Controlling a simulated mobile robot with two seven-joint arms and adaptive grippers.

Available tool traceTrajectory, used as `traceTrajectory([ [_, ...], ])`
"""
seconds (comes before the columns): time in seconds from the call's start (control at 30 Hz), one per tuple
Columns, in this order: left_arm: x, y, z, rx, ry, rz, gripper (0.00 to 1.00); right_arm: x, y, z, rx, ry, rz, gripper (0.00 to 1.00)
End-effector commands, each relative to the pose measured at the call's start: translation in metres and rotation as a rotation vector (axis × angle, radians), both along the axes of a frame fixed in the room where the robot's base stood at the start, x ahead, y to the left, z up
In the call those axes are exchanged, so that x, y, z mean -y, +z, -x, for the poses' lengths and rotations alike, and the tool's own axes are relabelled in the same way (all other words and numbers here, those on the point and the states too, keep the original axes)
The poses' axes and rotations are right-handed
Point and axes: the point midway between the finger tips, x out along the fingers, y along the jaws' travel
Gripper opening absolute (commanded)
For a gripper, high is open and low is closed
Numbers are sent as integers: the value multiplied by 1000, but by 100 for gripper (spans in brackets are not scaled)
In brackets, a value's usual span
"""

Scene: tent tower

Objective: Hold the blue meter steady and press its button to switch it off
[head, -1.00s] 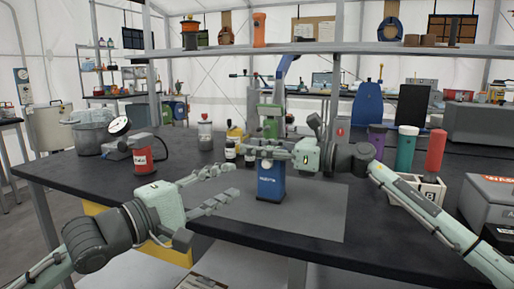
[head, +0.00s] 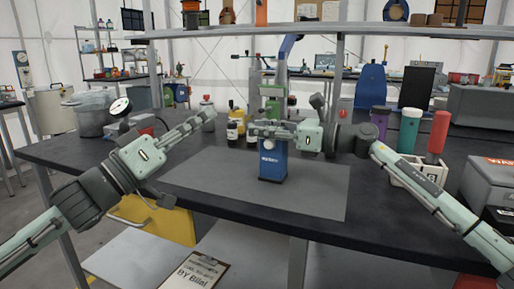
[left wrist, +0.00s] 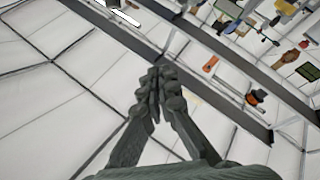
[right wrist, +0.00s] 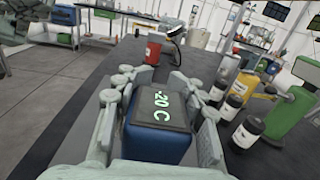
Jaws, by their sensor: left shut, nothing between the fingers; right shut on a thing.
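The blue meter (head: 272,163) stands upright on the grey mat (head: 320,195).
Dark bottles (head: 232,132) and a green device (head: 272,95) stand behind the meter. A red can (right wrist: 154,48) shows in the right wrist view. A white holder (head: 418,178) with colored cylinders stands at right. The mat's front is clear.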

Motion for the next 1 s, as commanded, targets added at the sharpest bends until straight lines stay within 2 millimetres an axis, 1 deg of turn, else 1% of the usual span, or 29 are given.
traceTrajectory([
  [0.03, -2, 8, 4, 154, 37, -136, 0, 0, 0, 0, 0, 0, 0, 0],
  [0.1, 0, 14, 13, 382, 81, -345, 0, 0, 0, 0, 0, 0, 0, 0],
  [0.17, 4, 13, 20, 571, 113, -529, 0, 0, 0, 0, 0, 0, 0, 0],
  [0.2, 6, 10, 24, 693, 128, -651, 0, 0, 0, 0, 0, 0, 0, 0],
  [0.23, 7, 6, 26, 778, 138, -740, 0, 0, 0, 0, 0, 0, 0, 0],
  [0.3, 9, -7, 30, 960, 147, -936, 0, 0, 0, 0, 0, 0, 0, 0],
  [0.4, 7, -28, 32, 1172, 142, -1175, 0, 0, 0, 0, 0, 0, 0, 0],
  [0.5, 2, -47, 31, 1319, 121, -1347, 0, 0, 0, 0, 0, 0, 0, 0],
  [0.6, -3, -59, 29, 1404, 102, -1450, 0, 0, 0, 0, 0, 0, 0, 0],
  [0.7, -5, -65, 28, 1440, 92, -1494, 0, 0, 0, 0, 0, 0, 0, 0],
  [1.0, -5, -65, 28, 1444, 91, -1498, 0, 0, 0, 0, 0, 0, 0, 0],
])
